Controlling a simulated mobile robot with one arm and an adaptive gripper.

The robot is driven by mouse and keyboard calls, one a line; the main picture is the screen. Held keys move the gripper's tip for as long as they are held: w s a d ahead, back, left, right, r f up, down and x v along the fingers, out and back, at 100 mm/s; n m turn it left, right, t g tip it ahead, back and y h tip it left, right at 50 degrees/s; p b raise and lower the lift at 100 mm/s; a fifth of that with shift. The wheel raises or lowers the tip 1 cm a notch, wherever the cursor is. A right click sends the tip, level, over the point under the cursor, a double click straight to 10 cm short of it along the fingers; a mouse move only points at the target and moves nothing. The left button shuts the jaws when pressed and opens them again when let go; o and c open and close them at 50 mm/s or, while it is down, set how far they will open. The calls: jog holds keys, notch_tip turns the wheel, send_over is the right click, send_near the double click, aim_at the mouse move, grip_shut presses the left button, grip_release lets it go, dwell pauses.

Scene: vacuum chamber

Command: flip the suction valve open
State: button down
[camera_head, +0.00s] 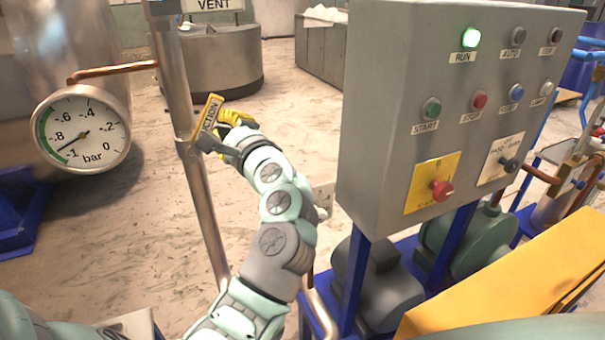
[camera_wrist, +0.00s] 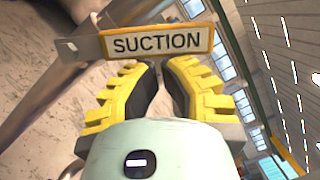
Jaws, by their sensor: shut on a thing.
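The suction valve shows on the upright metal pipe (camera_head: 196,190) left of centre, marked by its yellow-edged SUCTION plate (camera_head: 207,117). The plate is tilted in the head view and reads clearly in the wrist view (camera_wrist: 158,42), just past my fingertips. My gripper (camera_head: 228,123) has yellow fingers and is at the valve, right of the pipe. In the wrist view my gripper (camera_wrist: 164,72) has its two fingers on either side of a narrow gap, shut on the valve handle. The fingers and plate hide most of the handle, so its exact angle is hard to tell.
A round gauge (camera_head: 82,128) on a copper tube stands left of the pipe, its needle near the low end. A grey control box (camera_head: 440,100) with a green RUN light stands close right of my arm. A VENT plate (camera_head: 213,4) is higher up the pipe.

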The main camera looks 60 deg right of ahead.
aim_at(205, 116)
jog(key=shift+w+a+r+n+g+y+b, duration=0.25)
jog(key=shift+a+r+n, duration=0.2)
jog(key=shift+n, duration=0.55)
jog(key=shift+w+a+r+n+g+y+b, duration=0.15)
jog(key=shift+w+a+r+n+b, duration=0.25)
jog(key=shift+n, duration=0.6)
jog(key=shift+w+a+r+n+g+y+b, duration=0.1)
jog(key=shift+w+a+r+n+g+b, duration=0.3)
jog(key=shift+n, duration=0.6)
jog(key=shift+s+a+r, duration=0.1)
jog(key=shift+a, duration=0.05)
